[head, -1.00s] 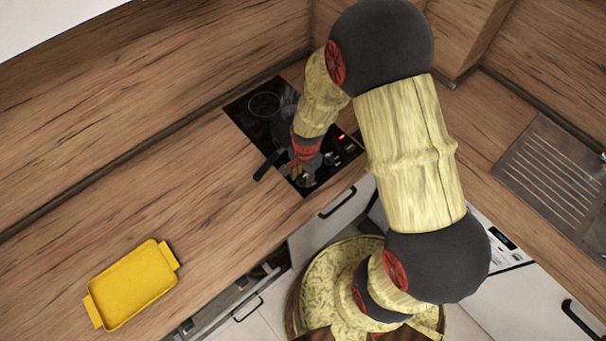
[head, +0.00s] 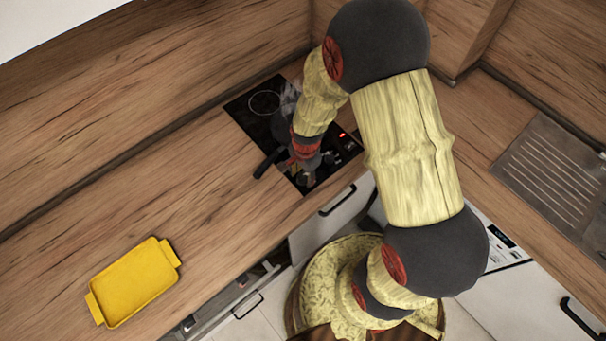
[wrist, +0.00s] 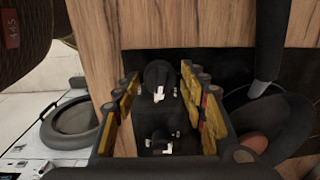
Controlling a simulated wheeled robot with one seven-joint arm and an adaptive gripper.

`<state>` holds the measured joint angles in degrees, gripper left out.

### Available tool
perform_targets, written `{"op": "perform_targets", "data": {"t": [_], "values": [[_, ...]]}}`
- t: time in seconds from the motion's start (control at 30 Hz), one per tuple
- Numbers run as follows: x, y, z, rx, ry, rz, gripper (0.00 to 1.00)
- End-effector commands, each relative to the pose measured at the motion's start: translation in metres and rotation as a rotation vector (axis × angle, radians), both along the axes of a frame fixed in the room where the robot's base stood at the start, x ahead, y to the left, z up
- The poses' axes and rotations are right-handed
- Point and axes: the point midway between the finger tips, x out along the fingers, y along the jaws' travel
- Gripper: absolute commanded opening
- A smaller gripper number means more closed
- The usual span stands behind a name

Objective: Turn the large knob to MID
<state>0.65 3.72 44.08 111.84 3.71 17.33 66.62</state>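The cooktop knobs are dark and round with white pointer marks. In the wrist view one knob (wrist: 160,76) shows between my fingertips, and another knob (wrist: 159,140) shows nearer the palm. The far one looks larger; I cannot read the dial labels. In the head view a knob (head: 307,179) shows at the cooktop's front corner, just below my gripper (head: 303,163). My gripper, also in the wrist view (wrist: 159,88), is open, with yellow-padded fingers on both sides and visible gaps to the knob. Contact is not visible.
The black cooktop (head: 240,108) carries a dark pan, mostly hidden by my arm, its handle (head: 266,165) pointing left; the pan (wrist: 282,118) is close right of my fingers in the wrist view. A yellow tray (head: 135,284) sits on the counter. A red light (head: 342,135) glows on the cooktop.

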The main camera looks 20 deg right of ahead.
Motion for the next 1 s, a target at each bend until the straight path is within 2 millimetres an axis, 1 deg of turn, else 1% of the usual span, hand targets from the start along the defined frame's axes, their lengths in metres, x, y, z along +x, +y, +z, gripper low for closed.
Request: {"op": "perform_targets", "data": {"t": [0.03,0.1,0.37,0.47,0.57,0.9,1.0], "values": [[0.0,0.0,0.0,0.0,0.0,0.0,0.47],[0.0,0.0,0.0,0.0,0.0,0.0,0.5],[0.0,0.0,0.0,0.0,0.0,0.0,0.5],[0.001,0.0,0.005,0.0,-0.002,0.0,0.5],[0.0,0.0,0.016,0.0,-0.003,0.0,0.5],[-0.003,-0.001,0.084,0.0,-0.005,0.001,0.5],[-0.004,-0.002,0.099,0.0,-0.002,0.001,0.5]]}}
